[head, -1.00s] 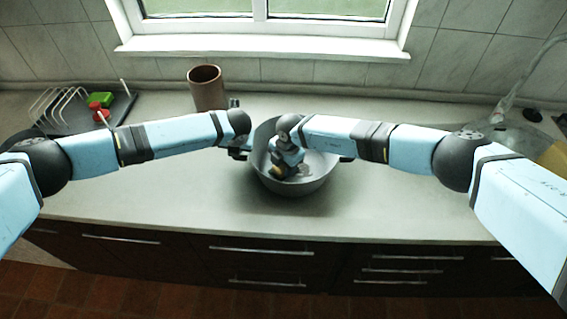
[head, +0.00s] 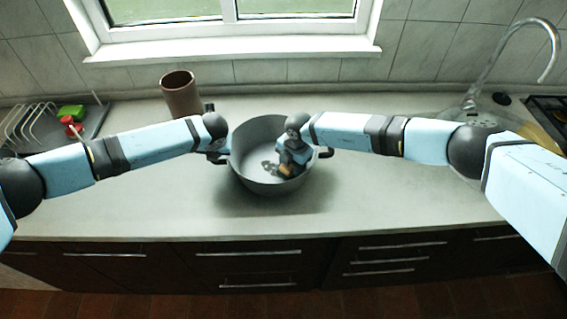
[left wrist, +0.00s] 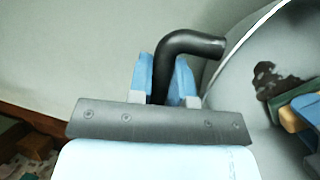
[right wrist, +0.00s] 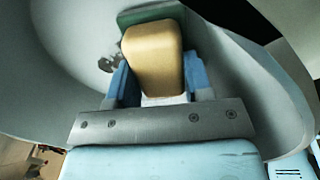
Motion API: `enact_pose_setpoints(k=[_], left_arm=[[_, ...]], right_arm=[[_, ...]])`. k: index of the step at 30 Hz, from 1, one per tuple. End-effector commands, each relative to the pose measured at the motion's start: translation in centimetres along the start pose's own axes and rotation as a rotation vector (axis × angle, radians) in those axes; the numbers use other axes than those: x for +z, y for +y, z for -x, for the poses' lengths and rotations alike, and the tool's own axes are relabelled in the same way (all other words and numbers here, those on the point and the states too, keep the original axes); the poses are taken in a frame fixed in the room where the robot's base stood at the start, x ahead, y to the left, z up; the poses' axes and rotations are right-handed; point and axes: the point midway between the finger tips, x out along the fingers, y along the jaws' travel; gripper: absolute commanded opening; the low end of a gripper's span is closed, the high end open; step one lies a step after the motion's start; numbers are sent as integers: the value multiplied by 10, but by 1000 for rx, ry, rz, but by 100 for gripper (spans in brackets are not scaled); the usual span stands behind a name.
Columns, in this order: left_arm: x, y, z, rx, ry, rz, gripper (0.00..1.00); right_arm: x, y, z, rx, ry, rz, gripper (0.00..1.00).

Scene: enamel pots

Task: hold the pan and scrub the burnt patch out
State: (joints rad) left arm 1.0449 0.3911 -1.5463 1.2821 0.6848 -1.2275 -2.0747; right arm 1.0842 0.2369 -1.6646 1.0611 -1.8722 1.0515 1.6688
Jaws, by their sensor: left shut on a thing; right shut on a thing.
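The grey pan (head: 247,150) stands on the counter, with a dark burnt patch (head: 268,167) on its inner floor. The patch also shows in the left wrist view (left wrist: 278,80) and at the sponge's left in the right wrist view (right wrist: 107,64). My left gripper (head: 217,157) is shut on the pan's black handle (left wrist: 185,48). My right gripper (head: 289,160) reaches down into the pan, shut on a yellow sponge (right wrist: 153,55) with a green scouring side. The sponge is low in the pan, right of the visible patch; its contact with the floor is hidden.
A brown cylindrical jar (head: 181,96) stands behind the pan to the left. A dish rack (head: 28,125) with a green and a red item is at far left. A sink tap (head: 520,40) is at right. The counter before the pan is clear.

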Motion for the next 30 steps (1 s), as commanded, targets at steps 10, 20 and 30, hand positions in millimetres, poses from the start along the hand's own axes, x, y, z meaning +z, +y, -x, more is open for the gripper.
enact_pose_setpoints(k=[10,20,30], left_arm=[[0,0,0,0,-1,0,0],[0,0,0,0,-1,0,0],[1,0,1,-1,-1,0,0]], right_arm=[[-16,15,-3,1,1,3,27],[-31,31,-7,0,1,1,27],[-56,55,-10,0,2,2,27]])
